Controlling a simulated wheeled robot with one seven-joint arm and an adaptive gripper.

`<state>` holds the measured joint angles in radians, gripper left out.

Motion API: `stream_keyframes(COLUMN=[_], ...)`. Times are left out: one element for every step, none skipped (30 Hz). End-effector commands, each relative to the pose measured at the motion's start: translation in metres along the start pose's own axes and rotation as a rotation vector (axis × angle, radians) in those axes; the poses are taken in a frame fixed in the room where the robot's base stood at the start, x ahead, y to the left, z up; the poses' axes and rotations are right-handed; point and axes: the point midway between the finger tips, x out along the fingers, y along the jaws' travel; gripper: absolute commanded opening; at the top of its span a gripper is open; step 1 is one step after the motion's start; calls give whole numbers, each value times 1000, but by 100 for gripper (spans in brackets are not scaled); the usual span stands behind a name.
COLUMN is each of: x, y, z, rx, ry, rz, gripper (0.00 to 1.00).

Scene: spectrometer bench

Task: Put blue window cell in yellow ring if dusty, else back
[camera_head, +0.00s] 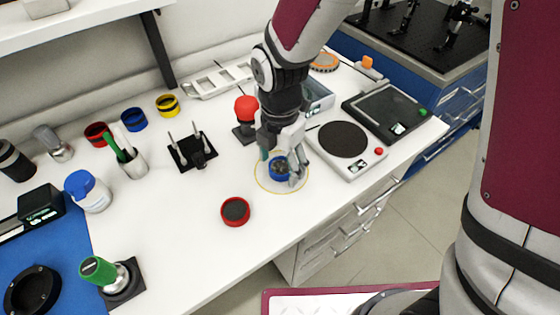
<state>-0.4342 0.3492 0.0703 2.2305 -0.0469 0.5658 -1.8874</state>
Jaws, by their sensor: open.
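The blue window cell (279,174) is a short round blue piece with a dark, greyish face. It sits inside a thin yellow circle (262,187) on the white bench. My gripper (281,167) is open over it, with a fingertip on either side. I cannot tell whether the fingers touch it. The fingers hide part of the cell, and whether its face is dusty is too small to tell. A yellow ring (167,105) with a dark band stands at the back. A blue ring (134,120) and a red ring (97,134) stand to its left.
A red cell with a dark face (235,211) lies in front, left of my gripper. A black stand with posts (192,151) and a red-topped piece (246,117) stand behind. A scale (345,150) is close on the right. Bench around the red cell is clear.

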Motion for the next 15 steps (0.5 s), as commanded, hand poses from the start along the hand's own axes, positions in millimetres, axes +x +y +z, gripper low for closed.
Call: stream_keyframes(x=[-5, -8, -14, -19, -24, -32, -38, -45, -54, -60, -67, -74, -80, -86, -93], y=[0, 0, 1, 1, 1, 1, 1, 1, 1, 1, 1, 1, 1, 1, 1], z=[0, 0, 0, 0, 0, 1, 1, 1, 0, 0, 1, 1, 0, 0, 0], rx=[0, 0, 0, 0, 0, 1, 2, 1, 0, 1, 1, 1, 1, 0, 0], ry=[-1, -1, -1, -1, -2, -3, -3, -3, -3, -3, -3, -3, -3, -3, -3], rz=[2, 3, 5, 5, 5, 6, 7, 6, 6, 7, 7, 6, 6, 5, 6], gripper=[67, 67, 67, 67, 67, 67, 67, 67, 67, 67, 67, 67, 67, 67, 67])
